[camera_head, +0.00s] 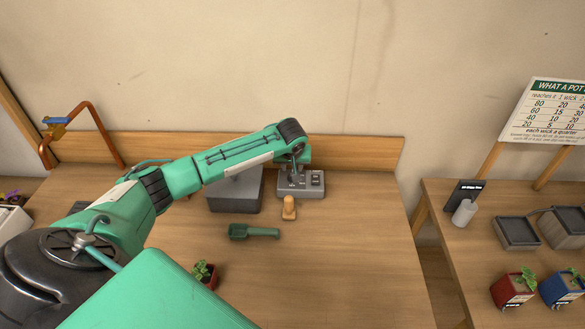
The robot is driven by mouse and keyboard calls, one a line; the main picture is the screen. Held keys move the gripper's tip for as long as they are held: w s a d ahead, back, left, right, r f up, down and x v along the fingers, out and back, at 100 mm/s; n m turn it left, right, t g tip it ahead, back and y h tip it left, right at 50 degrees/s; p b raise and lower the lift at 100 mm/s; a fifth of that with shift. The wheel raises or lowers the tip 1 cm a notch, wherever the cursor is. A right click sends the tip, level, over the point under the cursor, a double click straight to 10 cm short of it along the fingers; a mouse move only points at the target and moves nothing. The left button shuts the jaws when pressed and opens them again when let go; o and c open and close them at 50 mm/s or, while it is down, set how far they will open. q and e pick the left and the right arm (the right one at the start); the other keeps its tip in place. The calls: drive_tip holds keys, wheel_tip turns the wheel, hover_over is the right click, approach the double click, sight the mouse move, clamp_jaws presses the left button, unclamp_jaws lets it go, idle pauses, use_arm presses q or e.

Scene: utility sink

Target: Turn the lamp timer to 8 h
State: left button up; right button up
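A grey box with a dark dial area and small dark parts on its top, seemingly the lamp timer (314,193), stands at the back of the wooden bench. My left arm reaches across from the left, and its gripper (295,175) is at the left part of this box's top. The wrist and fingers cover much of the dial, so its setting cannot be read. The fingers are too small and hidden to tell whether they are open or shut, or whether they touch the dial. My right gripper is out of view.
A dark grey box (236,203) stands just left of the timer, partly under my arm. A wooden peg-like object (289,208), a green scoop (254,232) and a red plant pot (209,279) are in front. A copper pipe (102,130) rises at the back left. The bench's front right is clear.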

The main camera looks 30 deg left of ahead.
use_arm(q)
drive_tip(key=shift+p+x, duration=0.35)
drive_tip(key=shift+x, duration=1.8)
clamp_jaws()
